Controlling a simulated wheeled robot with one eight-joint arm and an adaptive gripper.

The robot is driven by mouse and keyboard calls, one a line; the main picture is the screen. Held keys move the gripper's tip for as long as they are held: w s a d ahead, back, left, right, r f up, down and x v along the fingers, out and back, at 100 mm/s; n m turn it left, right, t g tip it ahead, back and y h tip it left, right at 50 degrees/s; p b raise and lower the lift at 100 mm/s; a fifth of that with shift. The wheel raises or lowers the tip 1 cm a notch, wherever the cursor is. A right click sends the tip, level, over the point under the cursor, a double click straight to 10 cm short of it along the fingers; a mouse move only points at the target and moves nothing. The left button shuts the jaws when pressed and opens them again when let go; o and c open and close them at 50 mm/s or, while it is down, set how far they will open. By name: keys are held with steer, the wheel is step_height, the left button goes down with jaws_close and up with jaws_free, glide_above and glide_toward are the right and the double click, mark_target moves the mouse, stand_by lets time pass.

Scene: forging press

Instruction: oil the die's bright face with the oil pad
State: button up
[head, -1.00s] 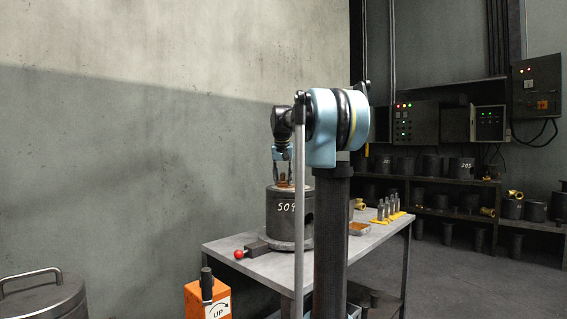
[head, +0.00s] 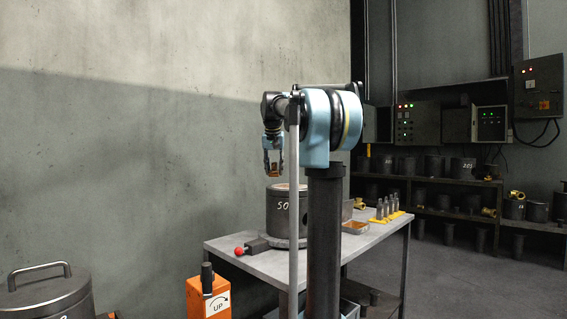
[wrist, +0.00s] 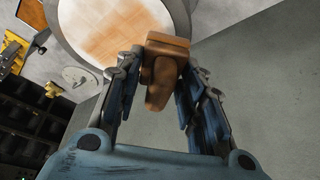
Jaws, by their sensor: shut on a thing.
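The die is a dark cylinder with white digits (head: 280,216), standing upright on the grey table. In the wrist view its round face (wrist: 112,28) shows light with orange-brown streaks across much of it. My gripper (head: 273,172) is shut on the oil pad, a brown block with a handle-like stub (wrist: 165,62). The pad is held above the die, clear of its face in the head view. Part of the die's right side is hidden behind my arm in the head view.
The table (head: 262,262) carries a red-knobbed lever (head: 239,252), a shallow tray with orange content (head: 355,227) and several small bottles (head: 388,208). An orange box marked UP (head: 209,298) stands in front. A lidded drum (head: 45,295) is at lower left.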

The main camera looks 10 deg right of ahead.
steer(key=shift+r, duration=1.85)
